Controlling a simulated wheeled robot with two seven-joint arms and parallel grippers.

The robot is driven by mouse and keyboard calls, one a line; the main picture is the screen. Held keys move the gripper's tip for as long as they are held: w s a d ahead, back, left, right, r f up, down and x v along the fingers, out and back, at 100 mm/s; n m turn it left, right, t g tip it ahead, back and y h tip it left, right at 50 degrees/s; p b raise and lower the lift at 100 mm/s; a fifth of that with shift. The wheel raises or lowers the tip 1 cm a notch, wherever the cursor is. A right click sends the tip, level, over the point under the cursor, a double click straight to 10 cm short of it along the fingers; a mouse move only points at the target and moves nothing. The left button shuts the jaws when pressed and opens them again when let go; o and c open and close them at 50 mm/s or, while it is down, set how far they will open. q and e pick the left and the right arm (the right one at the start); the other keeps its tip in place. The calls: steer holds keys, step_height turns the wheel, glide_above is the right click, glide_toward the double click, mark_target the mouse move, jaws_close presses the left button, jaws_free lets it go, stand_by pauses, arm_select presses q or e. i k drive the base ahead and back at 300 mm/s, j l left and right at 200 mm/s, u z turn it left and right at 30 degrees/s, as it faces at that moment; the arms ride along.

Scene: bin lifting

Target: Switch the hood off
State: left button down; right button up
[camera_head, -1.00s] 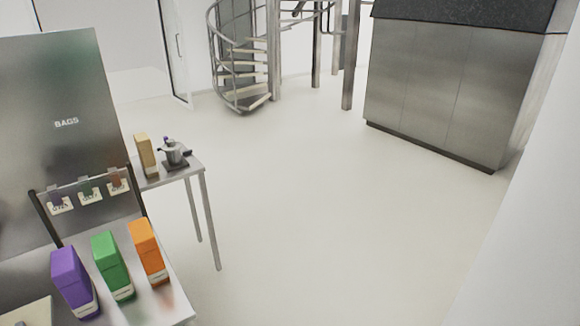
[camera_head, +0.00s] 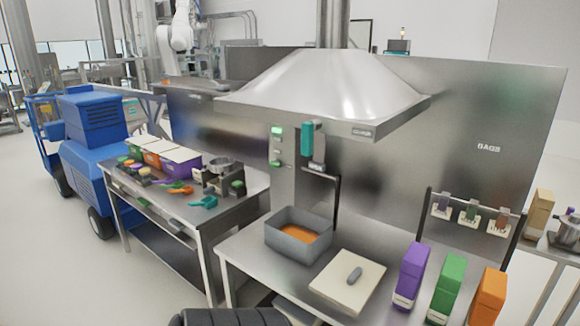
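The hood (camera_head: 325,85) is a silver, sloped metal canopy over the work tables in the middle of the view. A grey post (camera_head: 284,190) stands under its front left part. The post carries a small panel (camera_head: 277,146) with a green lit part at the top and another green spot lower down. A teal block (camera_head: 307,140) hangs at the hood's front edge, just right of the panel. The panel's markings are too small to read. Neither of my grippers shows in the view.
The right table (camera_head: 262,262) holds a grey bin (camera_head: 291,251) with orange contents, a pale lidded board (camera_head: 346,283), and purple, green and orange packs. The left table (camera_head: 215,227) holds boxes, scoops and a scale. A blue vehicle (camera_head: 92,150) stands at left; floor there is clear.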

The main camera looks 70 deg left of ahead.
mark_target(277, 164)
steer(key=u, duration=2.45)
steer(key=i+j+z, duration=0.15)
steer(key=i, duration=0.25)
steer(key=i+z, duration=0.1)
steer(key=i, duration=0.3)
steer(key=i+j+z, duration=0.15)
steer(key=i+j, duration=0.1)
steer(key=i, duration=0.15)
